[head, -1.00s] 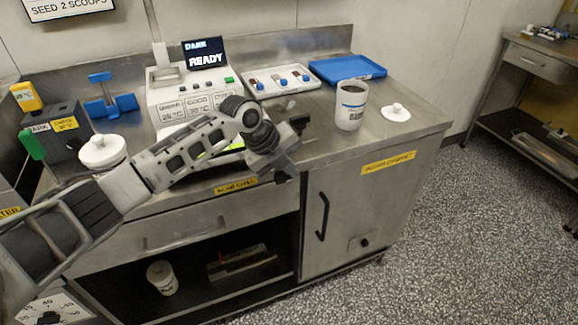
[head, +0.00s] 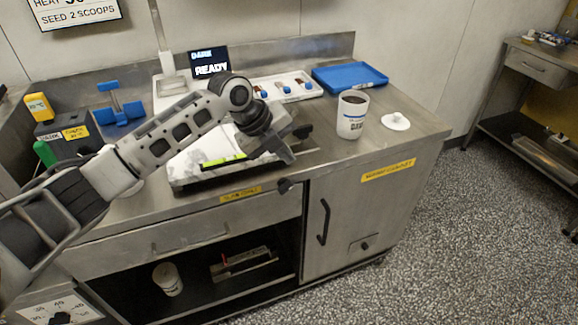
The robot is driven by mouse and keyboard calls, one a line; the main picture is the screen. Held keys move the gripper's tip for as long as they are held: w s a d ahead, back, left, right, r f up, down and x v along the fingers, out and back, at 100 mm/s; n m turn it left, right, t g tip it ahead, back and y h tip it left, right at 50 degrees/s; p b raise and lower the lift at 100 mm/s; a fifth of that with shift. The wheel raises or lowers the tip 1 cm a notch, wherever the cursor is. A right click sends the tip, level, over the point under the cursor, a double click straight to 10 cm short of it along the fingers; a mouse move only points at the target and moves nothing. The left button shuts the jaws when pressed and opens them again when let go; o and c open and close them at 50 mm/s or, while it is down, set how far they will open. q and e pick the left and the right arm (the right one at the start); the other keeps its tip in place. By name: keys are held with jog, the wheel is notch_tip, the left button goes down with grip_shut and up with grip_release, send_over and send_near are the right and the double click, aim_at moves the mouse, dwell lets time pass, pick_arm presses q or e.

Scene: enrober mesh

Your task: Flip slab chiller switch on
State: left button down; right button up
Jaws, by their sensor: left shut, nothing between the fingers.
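The slab chiller switch (head: 284,185) looks like a small dark knob on the counter's front edge, right of a yellow label (head: 240,193). Which way it is set is too small to tell. The white slab (head: 195,165) lies on the counter in a dark frame, with a bright yellow-green strip, partly hidden by my left arm. My left gripper (head: 287,152) is shut and empty. In the picture it shows just above the switch, apart from it, over the slab's right end. My right gripper is out of view.
A brown-filled cup (head: 352,117), a white lid (head: 396,121) and a blue tray (head: 350,77) stand to the right on the counter. A display (head: 209,62) reads READY behind my arm. Below are an open shelf and a cabinet door with a handle (head: 323,222).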

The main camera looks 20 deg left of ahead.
pick_arm(q)
notch_tip(320, 180, up, 6)
jog(key=shift+s+a, duration=0.25)
jog(key=s+d+f+n+t, duration=0.1)
jog(key=s+d+f+n, duration=0.1)
jog(key=f+n, duration=0.3)
jog(key=s+d+f+n+t+h, duration=0.1)
jog(key=s+d+f+n, duration=0.15)
jog(key=f, duration=0.45)
jog(key=s+d+f+n+t, duration=0.1)
jog(key=s+d+f+n, duration=0.2)
jog(key=f, duration=0.3)
jog(key=s+a+f+n+t+y, duration=0.1)
jog(key=s+a+f+n, duration=0.1)
jog(key=s+f+n, duration=0.2)
jog(key=s+a+f+n+t+y, duration=0.2)
jog(key=s+a+f+n, duration=0.1)
jog(key=s+n, duration=0.8)
jog(key=s+f, duration=0.1)
jog(key=s, duration=0.2)
jog(key=shift+s+f, duration=0.2)
jog(key=shift+f, duration=0.1)
